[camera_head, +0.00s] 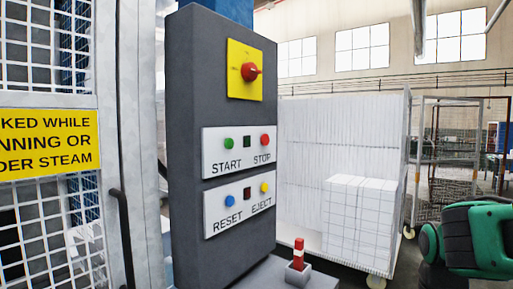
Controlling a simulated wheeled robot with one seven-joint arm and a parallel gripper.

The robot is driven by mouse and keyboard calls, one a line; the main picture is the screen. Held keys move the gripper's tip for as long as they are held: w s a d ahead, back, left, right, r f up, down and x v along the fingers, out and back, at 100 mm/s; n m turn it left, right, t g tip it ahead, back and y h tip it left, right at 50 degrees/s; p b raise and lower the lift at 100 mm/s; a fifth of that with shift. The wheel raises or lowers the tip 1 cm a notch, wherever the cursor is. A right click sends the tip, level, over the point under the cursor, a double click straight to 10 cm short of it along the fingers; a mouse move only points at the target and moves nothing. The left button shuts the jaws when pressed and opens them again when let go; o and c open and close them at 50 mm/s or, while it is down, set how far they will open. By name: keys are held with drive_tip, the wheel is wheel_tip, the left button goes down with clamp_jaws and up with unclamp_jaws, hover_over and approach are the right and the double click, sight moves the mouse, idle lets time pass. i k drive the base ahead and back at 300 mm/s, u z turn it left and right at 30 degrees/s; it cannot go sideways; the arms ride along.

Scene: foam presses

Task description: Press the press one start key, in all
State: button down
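A dark grey control panel (190,120) stands upright in the middle-left of the head view. Its upper white plate (213,142) carries a green start key (229,144) above the word START, a dark square, and a red stop key (265,140) above STOP. The lower white plate (213,213) carries a blue reset key (230,201), a dark square and a yellow eject key (265,187). A red rotary switch (250,72) sits on a yellow plate above them. No press number is readable on the panel. My gripper is not in view.
A mesh guard door (108,60) with a yellow warning sign (48,142) stands at the left. A red-and-white post (298,254) stands on a grey ledge below the panel. A white cart (300,130) with stacked white blocks (360,215) and a wire rack (440,150) stand behind.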

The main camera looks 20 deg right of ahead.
sight(229, 143)
drive_tip(key=z, duration=1.4)
drive_tip(key=k, duration=2)
drive_tip(key=u, duration=0.9)
drive_tip(key=i, duration=1)
drive_tip(key=z, duration=0.05)
